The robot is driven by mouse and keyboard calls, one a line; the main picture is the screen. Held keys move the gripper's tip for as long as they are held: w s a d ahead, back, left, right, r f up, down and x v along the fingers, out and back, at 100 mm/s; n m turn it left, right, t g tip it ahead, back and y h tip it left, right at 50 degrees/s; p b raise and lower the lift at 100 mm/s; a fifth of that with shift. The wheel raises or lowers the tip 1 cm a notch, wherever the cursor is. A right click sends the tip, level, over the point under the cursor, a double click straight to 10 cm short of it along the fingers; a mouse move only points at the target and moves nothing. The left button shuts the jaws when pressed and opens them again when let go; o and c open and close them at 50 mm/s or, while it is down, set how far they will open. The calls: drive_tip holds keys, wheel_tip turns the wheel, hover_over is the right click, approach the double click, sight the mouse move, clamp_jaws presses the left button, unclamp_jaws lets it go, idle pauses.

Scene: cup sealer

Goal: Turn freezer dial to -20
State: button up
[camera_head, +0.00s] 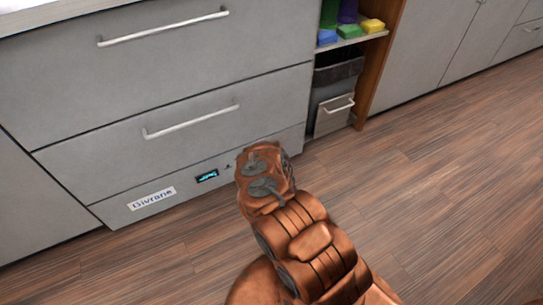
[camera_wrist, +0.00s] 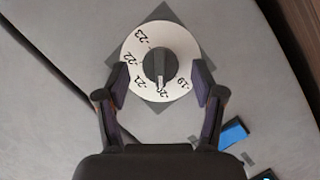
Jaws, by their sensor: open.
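The freezer dial (camera_wrist: 143,88) shows in the wrist view as a white disc with black numbers on a dark grey diamond plate. Its dark round knob (camera_wrist: 160,62) has a grip bar running up and down, the narrow end toward the bottom. Between -21 and -19, a number by that lower end is partly covered. My gripper (camera_wrist: 161,72) is open, one finger on each side of the knob with gaps to it. In the head view, my arm hides the dial and the fingers. The freezer (camera_head: 160,165) is a grey drawer unit with a lit display (camera_head: 207,176).
The lower drawer handle (camera_head: 190,120) and upper handle (camera_head: 163,27) stick out above the dial area. An open shelf (camera_head: 352,39) with coloured blocks and a bin (camera_head: 333,112) stand to the right. The wooden floor (camera_head: 440,190) is clear.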

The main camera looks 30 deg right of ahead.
drive_tip(key=v, duration=1.1)
drive_tip(key=shift+s+a+r, duration=0.1)
idle(0.5)
